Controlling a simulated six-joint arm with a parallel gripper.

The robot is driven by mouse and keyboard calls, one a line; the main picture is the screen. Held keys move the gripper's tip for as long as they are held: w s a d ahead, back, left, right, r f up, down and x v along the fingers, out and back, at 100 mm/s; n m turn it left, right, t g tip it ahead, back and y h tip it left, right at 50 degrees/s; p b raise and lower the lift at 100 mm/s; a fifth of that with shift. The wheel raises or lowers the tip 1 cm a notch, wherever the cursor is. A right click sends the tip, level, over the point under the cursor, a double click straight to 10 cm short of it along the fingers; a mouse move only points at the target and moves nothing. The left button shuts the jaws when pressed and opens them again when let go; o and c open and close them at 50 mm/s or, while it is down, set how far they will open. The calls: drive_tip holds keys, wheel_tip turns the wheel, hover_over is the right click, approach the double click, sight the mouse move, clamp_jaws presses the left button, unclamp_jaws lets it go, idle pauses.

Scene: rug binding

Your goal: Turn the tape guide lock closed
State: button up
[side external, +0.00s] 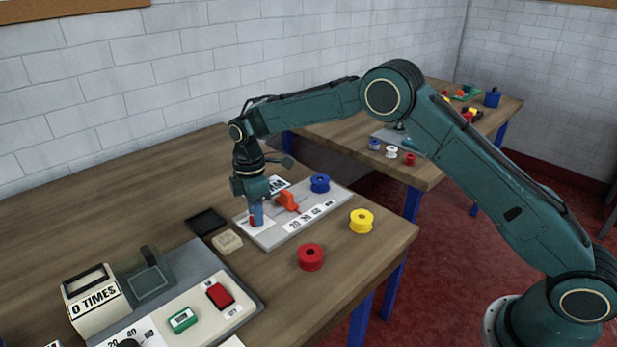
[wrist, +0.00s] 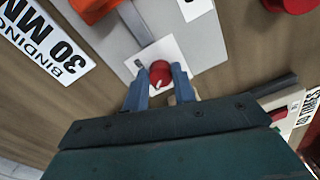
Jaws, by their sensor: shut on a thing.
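The tape guide lock is a red round knob (wrist: 160,72) with a white mark, on a white label with small dark marks, seen in the wrist view. My gripper (wrist: 161,86) has its two blue fingers shut on the knob, one on each side. In the side external view my gripper (side external: 256,215) points down at the near left end of the grey guide plate (side external: 268,238), and the red knob (side external: 252,221) shows only partly beside the fingers. An orange guide piece (side external: 287,200) stands beside it on the plate, and also shows at the top of the wrist view (wrist: 92,8).
Blue (side external: 320,183), yellow (side external: 361,221) and red (side external: 311,257) spools lie on or near the plate. A beige block (side external: 227,241) and a black pad (side external: 206,221) lie to the left. A panel with a red switch (side external: 220,296) and green switch (side external: 183,319) is in front.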

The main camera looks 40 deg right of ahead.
drive_tip(key=m, duration=0.4)
drive_tip(key=shift+m, duration=0.3)
drive_tip(key=m, duration=0.3)
drive_tip(key=shift+m, duration=0.3)
drive_tip(key=m, duration=0.4)
drive_tip(key=shift+s+a+r+m, duration=0.1)
drive_tip(key=shift+m, duration=0.2)
drive_tip(key=shift+m+t, duration=0.3)
drive_tip(key=shift+m, duration=1.7)
drive_tip(key=o, duration=1)
